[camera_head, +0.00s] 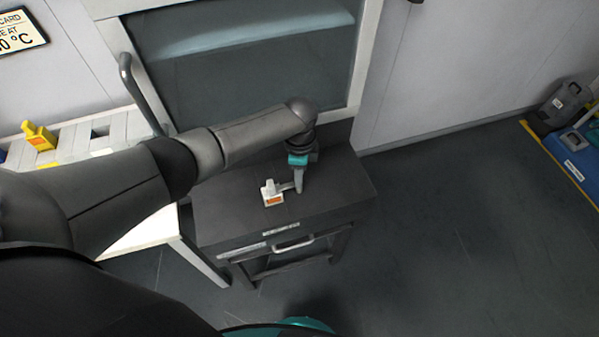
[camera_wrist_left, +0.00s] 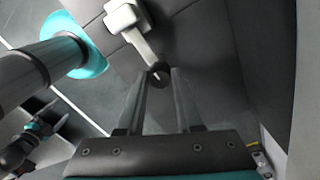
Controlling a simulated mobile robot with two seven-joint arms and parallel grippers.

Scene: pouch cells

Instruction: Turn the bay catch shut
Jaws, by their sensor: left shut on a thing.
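The bay catch (camera_head: 272,193) is a small white block with an orange label and a pale lever, on the dark top of a low cabinet. In the left wrist view its white body (camera_wrist_left: 122,16) is at the top, and the lever runs down to a dark round knob (camera_wrist_left: 158,70). My left gripper (camera_head: 298,187) reaches down from above, shut on the lever's knob end. In the left wrist view the left gripper's fingertips (camera_wrist_left: 158,78) are either side of the knob. What seems to be my right gripper (camera_wrist_left: 45,124) is small at the left edge there; its fingers are unclear.
The dark cabinet (camera_head: 345,185) has a front handle (camera_head: 293,244) and open room on its top right of the catch. A large window (camera_head: 250,60) is behind it. A white rack with a yellow item (camera_head: 39,136) is at left.

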